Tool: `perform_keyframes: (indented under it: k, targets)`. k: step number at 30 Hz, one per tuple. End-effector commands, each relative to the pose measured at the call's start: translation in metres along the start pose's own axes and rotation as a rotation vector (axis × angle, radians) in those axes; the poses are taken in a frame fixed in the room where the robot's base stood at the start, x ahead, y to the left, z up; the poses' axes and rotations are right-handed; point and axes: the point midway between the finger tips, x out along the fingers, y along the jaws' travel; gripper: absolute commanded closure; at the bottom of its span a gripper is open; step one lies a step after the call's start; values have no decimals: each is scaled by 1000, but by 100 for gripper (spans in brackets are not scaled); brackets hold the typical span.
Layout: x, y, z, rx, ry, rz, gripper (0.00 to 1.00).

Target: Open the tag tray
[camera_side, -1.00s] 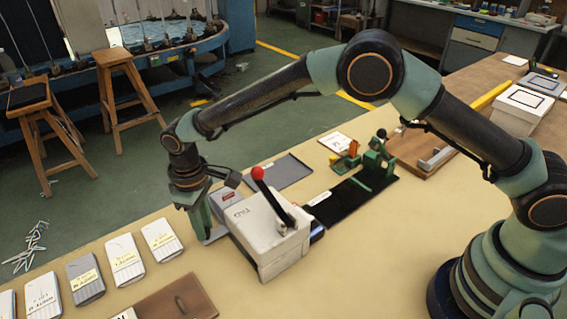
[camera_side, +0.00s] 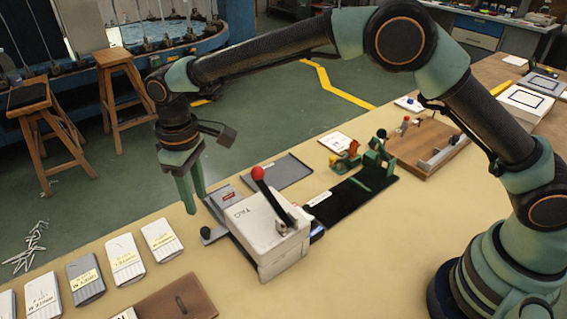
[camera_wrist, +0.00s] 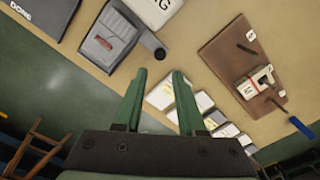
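The white box lettered TAG (camera_side: 265,229), with a red-knobbed lever, stands on the bench; its corner shows at the top of the wrist view (camera_wrist: 160,10). A grey tray (camera_side: 221,203) with a red label sits at the box's far-left side, with a dark round knob (camera_side: 207,233) at its near end. The wrist view shows the tray (camera_wrist: 100,46) and knob (camera_wrist: 160,53) too. My gripper (camera_side: 195,203) is above and left of the knob, apart from it. Its fingers (camera_wrist: 158,78) are spread, with nothing between them.
A row of labelled sock packs (camera_side: 123,259) lies left of the box. A brown board (camera_side: 180,299) is in front. A flat dark grey tray (camera_side: 279,172) and a black strip with green fittings (camera_side: 355,196) lie behind and right. Air around my gripper is clear.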

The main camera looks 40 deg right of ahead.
Motion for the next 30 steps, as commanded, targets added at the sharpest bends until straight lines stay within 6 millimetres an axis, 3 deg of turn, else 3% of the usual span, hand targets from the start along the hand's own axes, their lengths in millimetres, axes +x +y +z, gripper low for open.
perform_keyframes:
  k: [3,7,21,26,30]
  targets:
    - [-19,0,-1,0,3,0,61]
    - [-31,0,0,0,2,0,61]
    - [-39,3,1,5,4,0,61]
    - [-63,24,14,54,41,4,61]
    - [-98,56,43,132,97,13,61]
